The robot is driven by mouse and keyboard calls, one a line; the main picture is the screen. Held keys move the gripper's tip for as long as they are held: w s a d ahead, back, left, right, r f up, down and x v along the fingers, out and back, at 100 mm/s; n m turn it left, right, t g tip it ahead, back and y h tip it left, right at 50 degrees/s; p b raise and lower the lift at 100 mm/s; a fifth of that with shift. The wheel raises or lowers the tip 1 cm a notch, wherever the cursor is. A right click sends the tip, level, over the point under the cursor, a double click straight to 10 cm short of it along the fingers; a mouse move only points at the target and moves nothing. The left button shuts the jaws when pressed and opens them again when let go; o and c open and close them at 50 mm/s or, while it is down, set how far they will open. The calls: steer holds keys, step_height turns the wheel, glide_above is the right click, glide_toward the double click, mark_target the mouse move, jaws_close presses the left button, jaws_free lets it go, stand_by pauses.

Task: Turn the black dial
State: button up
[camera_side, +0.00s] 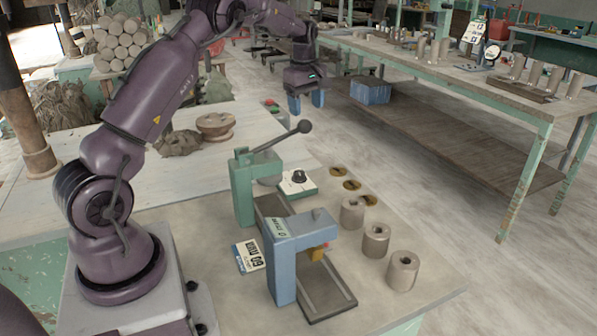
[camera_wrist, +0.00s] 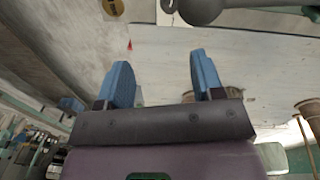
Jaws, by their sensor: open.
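The black dial (camera_side: 299,176) sits on a white plate with a green base on the table, beside the green lever press. It is small in the side view, and I cannot make out how its pointer is turned. I do not see the dial in the wrist view. My gripper (camera_side: 306,103) is raised above and behind the dial, apart from it. Its two blue fingers are open with nothing between them, as the wrist view (camera_wrist: 160,62) also shows.
The green press (camera_side: 243,190) has a long lever ending in a dark ball (camera_side: 304,126), between my gripper and the dial. A blue press (camera_side: 283,260) stands in front. Grey clay cylinders (camera_side: 376,240) and brass discs (camera_side: 352,185) line the right. A round wooden piece (camera_side: 215,125) lies at the back.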

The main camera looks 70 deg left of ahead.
steer(key=n+g, duration=0.1)
steer(key=n, duration=0.1)
glide_above(299, 172)
step_height(299, 172, down, 9)
steer(key=shift+h, duration=0.4)
step_height(299, 172, down, 13)
steer(key=shift+a+r, duration=0.1)
steer(key=shift+r, duration=0.05)
steer(key=c, duration=0.9)
